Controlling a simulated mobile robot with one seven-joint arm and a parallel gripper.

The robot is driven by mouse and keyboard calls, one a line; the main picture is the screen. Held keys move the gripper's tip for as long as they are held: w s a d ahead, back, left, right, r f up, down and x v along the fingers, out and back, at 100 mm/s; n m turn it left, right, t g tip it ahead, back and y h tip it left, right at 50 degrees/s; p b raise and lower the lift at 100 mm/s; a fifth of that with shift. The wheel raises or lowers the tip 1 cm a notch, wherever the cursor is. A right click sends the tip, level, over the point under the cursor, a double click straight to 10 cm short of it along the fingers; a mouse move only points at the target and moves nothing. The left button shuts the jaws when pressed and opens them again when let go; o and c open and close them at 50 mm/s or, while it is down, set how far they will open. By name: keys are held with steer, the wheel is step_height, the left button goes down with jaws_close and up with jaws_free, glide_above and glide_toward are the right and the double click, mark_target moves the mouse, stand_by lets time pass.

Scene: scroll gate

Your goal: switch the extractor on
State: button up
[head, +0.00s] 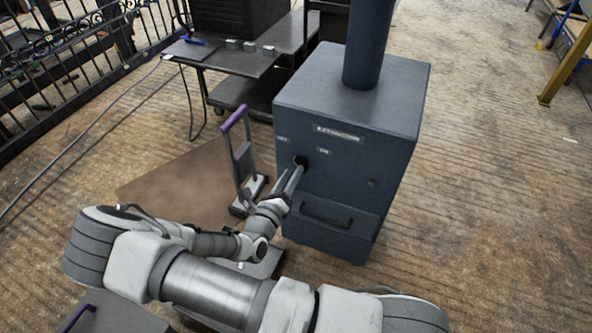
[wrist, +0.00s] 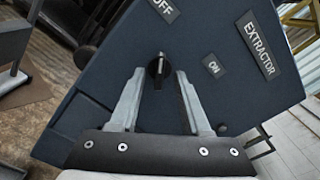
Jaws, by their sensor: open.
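The extractor (head: 345,120) is a dark blue box with a round duct on top, standing at the centre right of the head view. Its front carries an EXTRACTOR label and OFF and ON labels. A black rotary knob (wrist: 158,68) sits between the OFF label (wrist: 163,9) and the ON label (wrist: 212,66) in the wrist view. The knob's light mark points up, roughly toward the OFF side. My gripper (wrist: 160,80) is open, with its fingers on either side of the knob; I cannot tell whether they touch it. In the head view my gripper (head: 298,168) partly hides the knob.
A purple-handled upright tool (head: 241,155) stands just left of the extractor. A dark table (head: 235,58) with small grey blocks is behind it. A drawer handle (head: 326,214) juts from the extractor's lower front.

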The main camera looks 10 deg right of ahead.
mark_target(297, 165)
steer(key=shift+b+x, duration=0.35)
steer(key=shift+x, duration=1.5)
jaws_close()
